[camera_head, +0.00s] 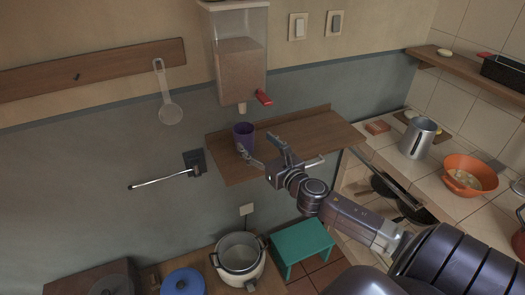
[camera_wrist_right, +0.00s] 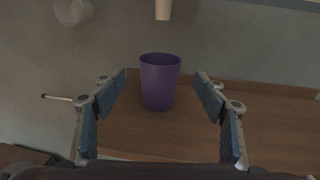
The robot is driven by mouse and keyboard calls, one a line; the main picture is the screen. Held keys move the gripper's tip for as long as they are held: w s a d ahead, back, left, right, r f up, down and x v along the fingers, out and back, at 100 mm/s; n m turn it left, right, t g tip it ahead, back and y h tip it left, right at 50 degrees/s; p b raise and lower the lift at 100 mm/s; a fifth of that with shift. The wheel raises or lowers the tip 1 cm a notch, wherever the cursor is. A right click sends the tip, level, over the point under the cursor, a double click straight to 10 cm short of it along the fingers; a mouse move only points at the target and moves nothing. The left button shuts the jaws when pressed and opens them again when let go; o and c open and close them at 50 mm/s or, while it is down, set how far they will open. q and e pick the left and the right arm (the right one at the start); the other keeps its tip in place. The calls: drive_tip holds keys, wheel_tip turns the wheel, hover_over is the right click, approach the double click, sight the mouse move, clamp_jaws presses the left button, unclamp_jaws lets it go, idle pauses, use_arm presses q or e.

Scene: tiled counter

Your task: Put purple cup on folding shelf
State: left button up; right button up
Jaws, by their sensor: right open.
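The purple cup (camera_head: 244,136) stands upright on the left part of the wooden folding shelf (camera_head: 310,135) against the wall. In the right wrist view the cup (camera_wrist_right: 159,82) stands upright on the brown shelf board (camera_wrist_right: 270,125), centred ahead between the fingers. My right gripper (camera_head: 262,155) is open, just in front of the cup in the head view. In the wrist view the open fingers of the right gripper (camera_wrist_right: 160,95) are on both sides of the cup, with a gap on each side. My left gripper is not in view.
A dispenser with a red lever (camera_head: 264,98) hangs above the cup. A metal bar (camera_head: 165,180) sticks out of the wall at left. Below are a pot (camera_head: 240,257) and a green stool (camera_head: 302,243). The shelf right of the cup is clear.

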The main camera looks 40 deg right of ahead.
drive_tip(key=shift+s+a+r, duration=0.15)
drive_tip(key=shift+s, duration=1.35)
